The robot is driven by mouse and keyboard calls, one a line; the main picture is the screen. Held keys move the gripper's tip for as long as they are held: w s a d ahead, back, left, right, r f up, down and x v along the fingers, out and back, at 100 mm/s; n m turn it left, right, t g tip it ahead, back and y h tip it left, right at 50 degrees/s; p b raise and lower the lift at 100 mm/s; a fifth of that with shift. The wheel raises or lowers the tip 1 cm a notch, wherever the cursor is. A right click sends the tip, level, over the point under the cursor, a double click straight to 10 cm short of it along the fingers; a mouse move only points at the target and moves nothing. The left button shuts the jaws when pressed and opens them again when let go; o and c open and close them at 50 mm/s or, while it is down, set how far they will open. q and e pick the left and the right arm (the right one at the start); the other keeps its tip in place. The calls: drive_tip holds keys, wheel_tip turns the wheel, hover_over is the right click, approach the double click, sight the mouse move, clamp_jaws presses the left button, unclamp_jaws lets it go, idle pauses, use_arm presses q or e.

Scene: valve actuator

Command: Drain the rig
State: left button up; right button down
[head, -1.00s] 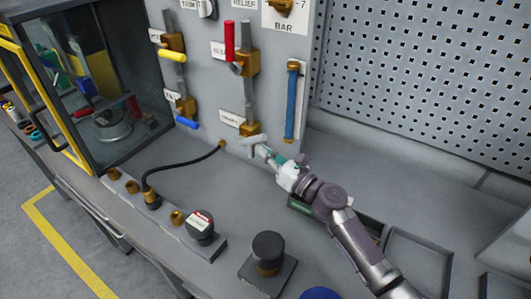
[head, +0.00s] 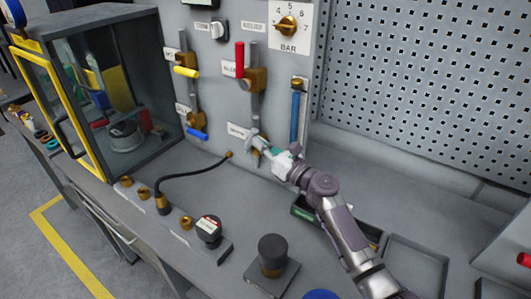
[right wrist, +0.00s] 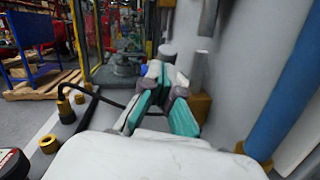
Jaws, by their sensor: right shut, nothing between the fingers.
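The grey wall panel (head: 222,100) carries several lever valves. The lowest right valve, by a small white label (head: 238,131), has a pale grey handle (head: 251,136); its brass body is partly hidden behind my right gripper (head: 264,148). The right gripper is shut and empty, its tips at or close beside that handle; contact is unclear. In the right wrist view its teal-padded fingers (right wrist: 162,84) are together, near the brass body (right wrist: 200,105) and grey handle (right wrist: 199,70). A sight tube (head: 296,112) with blue liquid stands right of the valve. My left gripper is out of view.
Red (head: 240,58), yellow (head: 187,72) and blue (head: 197,134) levers are on the panel. A black hose (head: 195,173) runs from the panel to a bench fitting. A yellow-framed glass cabinet (head: 115,95) stands left. Trays lie at the right.

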sight(253, 135)
drive_tip(key=shift+w+a+r, duration=0.8)
drive_tip(key=shift+w+a, duration=0.2)
drive_tip(key=shift+a, duration=0.1)
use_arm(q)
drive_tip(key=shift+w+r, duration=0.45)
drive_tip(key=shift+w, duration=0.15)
use_arm(e)
drive_tip(key=shift+w+a, duration=0.1)
drive_tip(key=shift+a, duration=0.1)
use_arm(q)
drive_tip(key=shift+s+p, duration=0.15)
drive_tip(key=shift+p, duration=0.15)
